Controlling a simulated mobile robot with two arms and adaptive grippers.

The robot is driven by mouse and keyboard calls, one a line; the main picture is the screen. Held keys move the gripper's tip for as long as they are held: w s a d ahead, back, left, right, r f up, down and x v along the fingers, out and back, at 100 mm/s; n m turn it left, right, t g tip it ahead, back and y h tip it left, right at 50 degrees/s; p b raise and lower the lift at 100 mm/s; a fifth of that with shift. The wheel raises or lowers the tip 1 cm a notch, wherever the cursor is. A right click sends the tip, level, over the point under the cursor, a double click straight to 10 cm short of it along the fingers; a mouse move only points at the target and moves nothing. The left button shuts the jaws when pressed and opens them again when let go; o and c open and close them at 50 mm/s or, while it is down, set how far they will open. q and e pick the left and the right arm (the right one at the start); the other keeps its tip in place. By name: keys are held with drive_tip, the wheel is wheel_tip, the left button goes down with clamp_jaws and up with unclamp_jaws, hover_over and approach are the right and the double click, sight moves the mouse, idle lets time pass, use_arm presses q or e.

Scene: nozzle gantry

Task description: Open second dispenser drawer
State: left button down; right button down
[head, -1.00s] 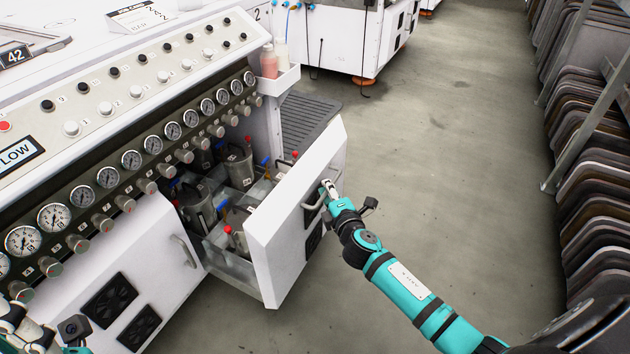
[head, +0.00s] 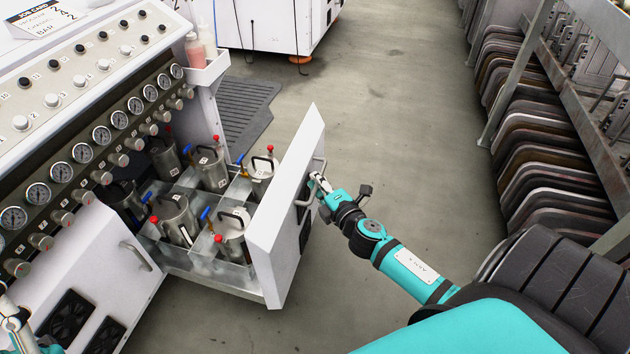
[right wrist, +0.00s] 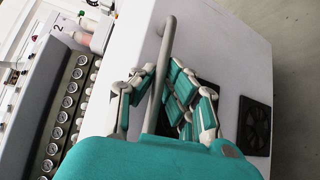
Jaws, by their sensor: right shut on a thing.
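The second dispenser drawer (head: 285,220) stands pulled out of the white cabinet in the head view, its white front well away from the cabinet. Its grey metal bar handle (head: 322,163) is on the outer face. My right gripper (head: 318,184) is shut on this handle. In the right wrist view the handle (right wrist: 166,45) passes between the fingers of the right gripper (right wrist: 165,92). Several metal canisters (head: 178,215) with red and blue fittings stand in the drawer's divided tray. My left gripper (head: 14,325) shows only partly at the lower left edge; its fingers are unclear.
Another closed cabinet front with a handle (head: 136,256) is to the left. Gauges and knobs line the panel above. A dark floor mat (head: 245,110) lies behind the drawer. A rack of dark boards (head: 540,150) stands at the right. The floor between rack and drawer is clear.

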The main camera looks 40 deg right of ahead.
drive_tip(key=shift+r, duration=0.15)
drive_tip(key=c, duration=1.4)
unclamp_jaws()
drive_tip(key=s, duration=0.4)
drive_tip(key=s+a+r, duration=0.1)
drive_tip(key=s, duration=0.6)
drive_tip(key=shift+s+a+r, duration=0.25)
drive_tip(key=shift+s+r, duration=0.05)
drive_tip(key=shift+s, duration=0.1)
